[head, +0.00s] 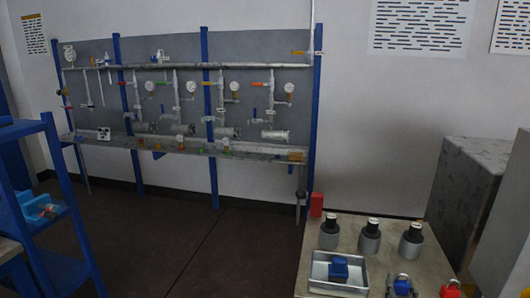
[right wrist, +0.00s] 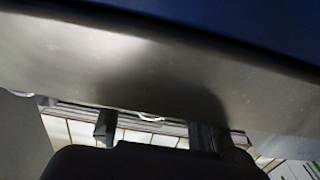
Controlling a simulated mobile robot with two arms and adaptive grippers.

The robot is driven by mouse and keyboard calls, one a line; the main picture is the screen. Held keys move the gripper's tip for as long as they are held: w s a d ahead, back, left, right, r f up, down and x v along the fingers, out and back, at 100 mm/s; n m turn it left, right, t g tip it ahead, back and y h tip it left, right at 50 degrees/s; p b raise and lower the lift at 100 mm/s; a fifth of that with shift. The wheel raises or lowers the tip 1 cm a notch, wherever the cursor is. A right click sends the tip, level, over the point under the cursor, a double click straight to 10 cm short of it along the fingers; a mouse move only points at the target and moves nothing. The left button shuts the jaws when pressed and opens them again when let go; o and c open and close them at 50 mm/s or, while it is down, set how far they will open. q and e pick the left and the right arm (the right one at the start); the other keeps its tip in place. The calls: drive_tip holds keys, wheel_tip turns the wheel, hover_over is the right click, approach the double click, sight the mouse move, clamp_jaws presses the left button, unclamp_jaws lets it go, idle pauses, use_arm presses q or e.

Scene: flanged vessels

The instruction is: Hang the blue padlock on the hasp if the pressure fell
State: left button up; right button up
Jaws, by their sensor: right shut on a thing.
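A blue padlock (head: 402,286) with a pale shackle lies on the small table at the bottom right of the head view. The grey panel (head: 150,65) at the back carries pipework with several round gauges (head: 289,88); their readings are too small to make out. I cannot pick out the hasp. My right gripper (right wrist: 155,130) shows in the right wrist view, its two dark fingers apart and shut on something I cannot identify. A broad grey metal surface (right wrist: 150,65) fills much of that view. I cannot make out either gripper in the head view.
The small table (head: 314,237) also bears a metal tray (head: 337,287) with a blue block, several grey black-topped cylinders (head: 369,240), a red box (head: 317,204) and a red padlock (head: 450,290). A blue shelf rack (head: 60,180) stands left. The dark floor between is clear.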

drive_tip(key=c, duration=0.5)
wheel_tip(320, 180, up, 6)
drive_tip(key=p, duration=0.6)
